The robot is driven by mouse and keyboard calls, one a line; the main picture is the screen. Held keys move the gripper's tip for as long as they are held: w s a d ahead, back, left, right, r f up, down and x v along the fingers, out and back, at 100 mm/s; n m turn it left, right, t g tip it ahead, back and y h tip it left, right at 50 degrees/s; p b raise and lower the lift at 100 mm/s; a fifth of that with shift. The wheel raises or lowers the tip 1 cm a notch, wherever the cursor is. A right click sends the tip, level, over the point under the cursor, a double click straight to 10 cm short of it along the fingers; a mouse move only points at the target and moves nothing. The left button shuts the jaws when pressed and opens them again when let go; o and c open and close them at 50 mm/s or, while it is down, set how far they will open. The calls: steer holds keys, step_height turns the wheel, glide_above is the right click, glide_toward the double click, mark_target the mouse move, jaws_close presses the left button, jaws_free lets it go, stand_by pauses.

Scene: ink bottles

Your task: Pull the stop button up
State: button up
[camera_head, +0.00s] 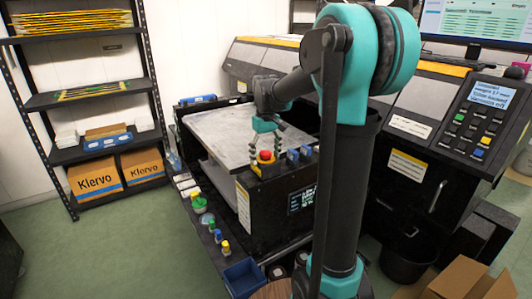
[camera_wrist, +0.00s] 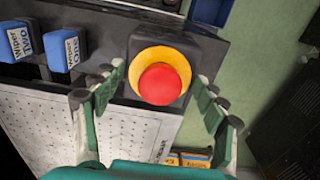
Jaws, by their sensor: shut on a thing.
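The stop button is a red round knob (camera_head: 266,155) on a yellow collar, on the black front panel of the flatbed machine. It also shows in the wrist view (camera_wrist: 160,84), near the middle. My gripper (camera_head: 267,147) is over it from above. The exact contact of the pads is hard to see.
The printer's flat bed (camera_head: 225,130) lies behind. Several small bottles (camera_head: 213,232) and a blue bin (camera_head: 242,277) line the machine's lower front left.

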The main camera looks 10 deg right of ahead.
mark_target(266, 152)
steer(key=shift+w+r, duration=0.15)
steer(key=shift+r, duration=0.25)
steer(key=shift+r, duration=0.2)
steer(key=c, duration=0.8)
steer(key=shift+r, duration=0.4)
steer(key=o, duration=2.1)
steer(key=shift+r, duration=4)
